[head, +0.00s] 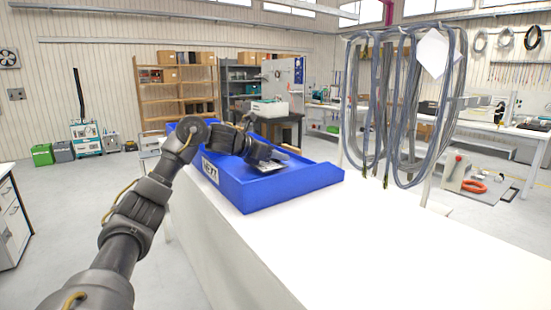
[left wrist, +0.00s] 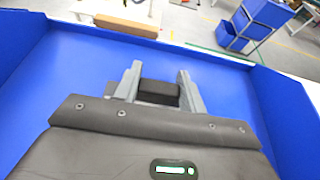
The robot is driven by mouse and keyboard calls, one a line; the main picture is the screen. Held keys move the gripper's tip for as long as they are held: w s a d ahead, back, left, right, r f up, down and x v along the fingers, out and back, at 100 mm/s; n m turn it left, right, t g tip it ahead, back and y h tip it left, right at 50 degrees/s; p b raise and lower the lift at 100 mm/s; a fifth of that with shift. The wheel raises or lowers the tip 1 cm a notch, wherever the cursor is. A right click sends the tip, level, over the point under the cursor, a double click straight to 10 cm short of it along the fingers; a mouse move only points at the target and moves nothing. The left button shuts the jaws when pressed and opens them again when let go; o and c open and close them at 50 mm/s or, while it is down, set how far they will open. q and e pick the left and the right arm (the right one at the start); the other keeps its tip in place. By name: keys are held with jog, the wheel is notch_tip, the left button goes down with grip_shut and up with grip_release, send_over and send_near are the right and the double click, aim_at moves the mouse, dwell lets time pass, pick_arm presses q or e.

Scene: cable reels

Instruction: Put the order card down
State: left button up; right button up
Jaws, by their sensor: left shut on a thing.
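My left gripper (head: 280,158) reaches down inside the blue tray (head: 295,188), which carries a "NEXT" label. A small, pale, flat piece, which I take to be the order card (head: 269,168), shows under the gripper, close to the tray's floor. In the left wrist view the gripper's fingers (left wrist: 160,88) are shut on a small black block (left wrist: 158,92), apparently the card's grip. Blue tray floor (left wrist: 85,65) surrounds them. The rest of the card is hidden there, and I cannot tell whether it touches the floor. My right gripper is not in view.
The tray stands on a long white bench (head: 340,240), whose near part is clear. Grey cable loops (head: 375,110) hang at the right, with a white sheet (head: 433,52) on them. The tray's walls rise close around my left gripper.

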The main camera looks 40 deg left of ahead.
pick_arm(q)
jog(key=shift+a+f, duration=0.1)
jog(key=shift+f, duration=0.55)
jog(key=o, duration=1)
jog(key=shift+f, duration=0.1)
jog(key=b+v, duration=0.1)
jog(key=v, duration=0.6)
jog(key=shift+s+r+b, duration=0.2)
jog(key=shift+b, duration=0.2)
